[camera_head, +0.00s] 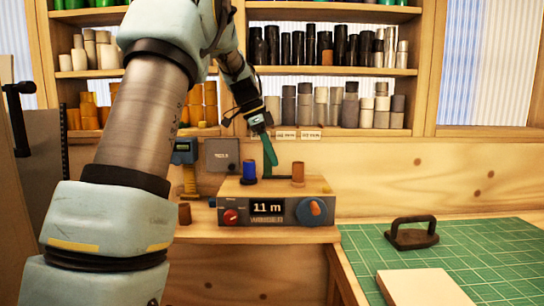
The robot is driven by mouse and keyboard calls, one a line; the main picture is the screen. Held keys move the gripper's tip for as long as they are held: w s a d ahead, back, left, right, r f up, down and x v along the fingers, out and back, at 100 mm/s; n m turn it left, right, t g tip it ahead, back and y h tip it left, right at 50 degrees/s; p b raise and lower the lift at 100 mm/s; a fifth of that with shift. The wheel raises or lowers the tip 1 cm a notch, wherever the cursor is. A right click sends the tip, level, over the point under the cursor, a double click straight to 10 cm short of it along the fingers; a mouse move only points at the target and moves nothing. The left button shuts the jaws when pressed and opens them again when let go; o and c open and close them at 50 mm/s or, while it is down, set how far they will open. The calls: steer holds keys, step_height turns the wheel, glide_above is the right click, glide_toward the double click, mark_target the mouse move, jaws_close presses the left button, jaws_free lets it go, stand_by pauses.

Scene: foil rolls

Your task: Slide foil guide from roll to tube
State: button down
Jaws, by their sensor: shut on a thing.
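A rewinder box (268,207) with a display reading "11 m" stands on the wooden bench. A blue roll (249,171) stands upright on its top at the left, and a brown tube (298,173) stands upright at the right. My gripper (262,126) is above the box, pointing down, and is shut on the green foil guide (269,150). The fingertips are small and partly hidden.
Shelves (330,73) full of foil rolls stand behind. A grey panel (222,155) and a blue device (185,160) are left of the box. At right, a green cutting mat (470,250) holds a dark handled block (412,235) and a pale board (424,288).

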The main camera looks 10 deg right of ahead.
steer(key=shift+d, duration=0.1)
steer(key=d, duration=0.2)
steer(key=s+d, duration=0.1)
steer(key=d, duration=0.2)
steer(key=shift+d, duration=0.1)
steer(key=c, duration=0.7)
jaws_free()
steer(key=b+v, duration=0.1)
steer(key=v, duration=0.9)
steer(key=shift+r, duration=0.4)
